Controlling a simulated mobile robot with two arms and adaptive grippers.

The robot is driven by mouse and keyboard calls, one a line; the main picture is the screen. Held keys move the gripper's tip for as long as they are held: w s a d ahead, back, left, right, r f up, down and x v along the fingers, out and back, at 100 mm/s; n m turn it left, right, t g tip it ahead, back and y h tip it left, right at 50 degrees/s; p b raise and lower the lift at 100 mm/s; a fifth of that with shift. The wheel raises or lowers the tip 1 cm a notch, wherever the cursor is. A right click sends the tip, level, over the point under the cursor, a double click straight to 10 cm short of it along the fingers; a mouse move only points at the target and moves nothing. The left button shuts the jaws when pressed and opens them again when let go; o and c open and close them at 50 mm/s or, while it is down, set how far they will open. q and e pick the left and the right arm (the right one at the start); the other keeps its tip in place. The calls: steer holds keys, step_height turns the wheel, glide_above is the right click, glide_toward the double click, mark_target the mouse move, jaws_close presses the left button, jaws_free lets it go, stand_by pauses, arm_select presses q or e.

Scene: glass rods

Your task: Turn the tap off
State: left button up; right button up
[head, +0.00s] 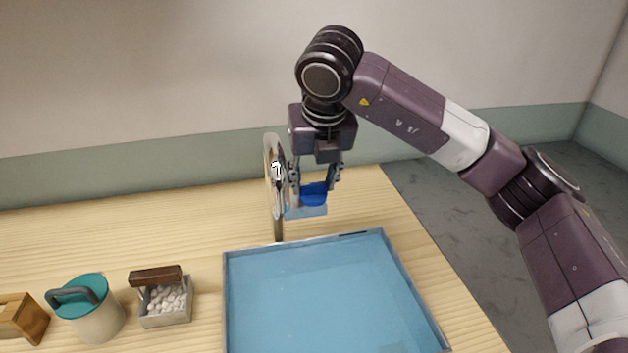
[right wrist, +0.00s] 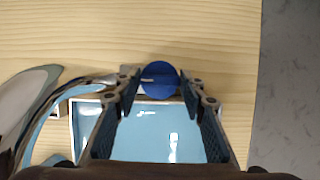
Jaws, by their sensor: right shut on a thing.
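The tap (head: 278,228) is a tall, curved chrome spout standing behind the blue basin (head: 232,300). A round, dark blue knob (head: 314,197) sits just right of the spout, with a paler blue part below it. My right gripper (head: 315,183) comes down from above and is shut on the knob, one finger on either side. In the right wrist view the blue knob (right wrist: 158,78) shows between the fingertips (right wrist: 160,82), and the chrome spout (right wrist: 70,90) curves at the left. The fingers partly hide the knob. My left gripper is out of view.
A lidded pot (head: 97,318), a small box of white pebbles (head: 166,319) and a wooden object (head: 22,318) stand at the left on the wooden counter (head: 120,225). The counter's right edge drops to a grey floor. A wall stands behind.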

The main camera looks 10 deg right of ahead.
steer(key=shift+r, duration=0.1)
steer(key=o, duration=1.2)
steer(key=shift+c, duration=0.2)
steer(key=v, duration=1.2)
